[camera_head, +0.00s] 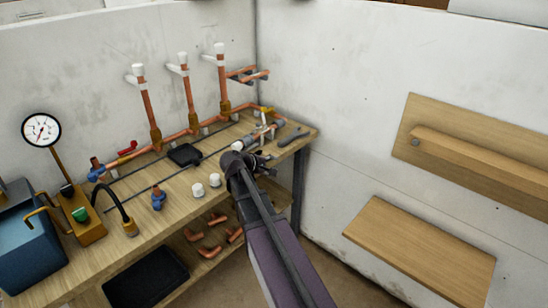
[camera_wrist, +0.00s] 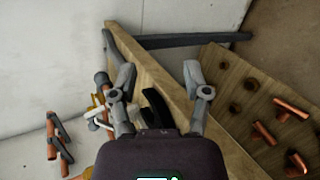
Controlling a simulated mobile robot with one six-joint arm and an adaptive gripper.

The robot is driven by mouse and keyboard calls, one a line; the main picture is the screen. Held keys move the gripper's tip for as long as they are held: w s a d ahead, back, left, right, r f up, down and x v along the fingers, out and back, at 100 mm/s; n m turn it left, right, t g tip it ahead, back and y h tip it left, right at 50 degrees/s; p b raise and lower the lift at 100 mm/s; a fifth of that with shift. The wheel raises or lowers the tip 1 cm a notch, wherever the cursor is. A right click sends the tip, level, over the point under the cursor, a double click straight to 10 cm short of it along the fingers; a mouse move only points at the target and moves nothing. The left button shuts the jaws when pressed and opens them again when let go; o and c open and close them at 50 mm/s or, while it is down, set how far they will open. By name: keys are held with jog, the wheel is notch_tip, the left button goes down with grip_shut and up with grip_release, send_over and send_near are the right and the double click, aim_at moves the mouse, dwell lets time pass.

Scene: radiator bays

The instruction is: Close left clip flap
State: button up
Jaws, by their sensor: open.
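Three upright copper pipes rise along the left wall in the head view. The left pipe (camera_head: 147,103) has a white clip-like fitting (camera_head: 136,75) near its top, beside the wall. I cannot tell from this distance whether a flap on it is open. Small white and brass parts (camera_head: 262,122) sit on the low pipe at the bench's far right corner; white pieces also show at left in the wrist view (camera_wrist: 97,117). My gripper (camera_head: 262,160) is over the bench's right end. In the wrist view its fingers (camera_wrist: 159,74) are apart with nothing held.
The wooden bench (camera_head: 174,182) carries a pressure gauge (camera_head: 41,130), a blue box (camera_head: 28,250), two white caps (camera_head: 198,190) and a black pad (camera_head: 184,154). Copper fittings (camera_head: 210,251) lie on the lower shelf. Wooden boards (camera_head: 425,250) are on the right wall.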

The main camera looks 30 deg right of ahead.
jog(key=s+a+f+m+g+y, duration=0.1)
jog(key=s+a+f+m+y, duration=0.1)
jog(key=s+a+f+y, duration=0.2)
jog(key=s+a+f+m+g+y, duration=0.1)
jog(key=s+a+f+m+y, duration=0.2)
jog(key=s+a, duration=1)
jog(key=a+f+y, duration=0.2)
jog(key=a+y, duration=0.2)
jog(key=shift+a+f+m+y, duration=0.2)
jog(key=shift+m+y, duration=0.1)
jog(key=shift+y, duration=0.1)
jog(key=shift+c, duration=0.3)
